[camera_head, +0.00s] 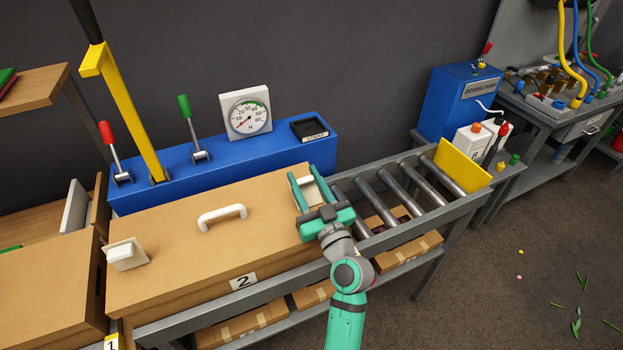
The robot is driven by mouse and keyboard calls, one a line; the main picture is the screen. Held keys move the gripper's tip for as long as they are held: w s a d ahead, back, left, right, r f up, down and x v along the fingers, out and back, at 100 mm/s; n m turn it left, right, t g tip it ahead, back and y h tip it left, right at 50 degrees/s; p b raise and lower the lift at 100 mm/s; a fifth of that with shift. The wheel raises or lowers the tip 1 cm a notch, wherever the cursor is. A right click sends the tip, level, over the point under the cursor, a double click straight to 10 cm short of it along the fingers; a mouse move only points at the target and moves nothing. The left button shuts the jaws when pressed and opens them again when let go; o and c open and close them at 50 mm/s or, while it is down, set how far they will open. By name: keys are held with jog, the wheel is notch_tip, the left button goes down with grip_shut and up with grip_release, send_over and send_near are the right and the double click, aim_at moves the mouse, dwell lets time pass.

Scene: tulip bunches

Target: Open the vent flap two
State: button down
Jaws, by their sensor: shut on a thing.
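A large brown box (200,250) marked with a "2" label (243,281) lies on the roller table. A pale vent flap with a white knob (124,252) is on its left end. My green gripper (308,180) is over the box's right end. It is shut on a similar pale flap (312,192), which shows between the two fingers. The fingers and palm hide part of this flap, and I cannot tell how far it is open.
A white handle (222,216) rises from the box top. Behind stand a blue console (240,158) with a red lever (107,135), a green lever (187,110), a tall yellow lever (130,110) and a dial (247,112). Bare rollers (400,185) lead right to a yellow plate (462,167).

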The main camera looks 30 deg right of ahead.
jog(key=shift+s+r, duration=0.1)
dwell(0.4)
jog(key=c, duration=1.1)
grip_release()
jog(key=v, duration=1)
jog(key=shift+s+f, duration=0.2)
jog(key=shift+s, duration=0.15)
jog(key=shift+w, duration=0.1)
